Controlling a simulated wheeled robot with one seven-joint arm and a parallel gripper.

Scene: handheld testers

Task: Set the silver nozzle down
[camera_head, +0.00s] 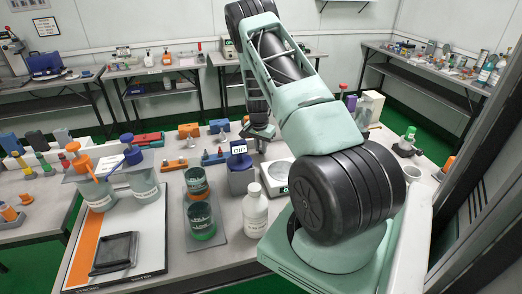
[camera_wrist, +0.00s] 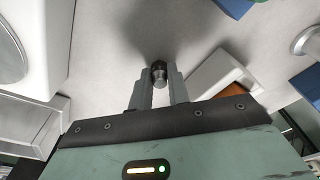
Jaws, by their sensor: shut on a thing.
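In the wrist view, my gripper (camera_wrist: 158,84) is shut on the silver nozzle (camera_wrist: 159,74), a small round piece with a dark end, held between the fingertips. Pale grey table top (camera_wrist: 110,40) lies beyond it, with a soft shadow on it. Whether the nozzle touches the table cannot be told. In the head view, my gripper (camera_head: 261,132) is small and partly hidden by my arm, over the back part of the central table. The nozzle cannot be made out clearly there.
In the wrist view, a white open box (camera_wrist: 215,75) is close on the right. Bare table shows ahead of the fingertips.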

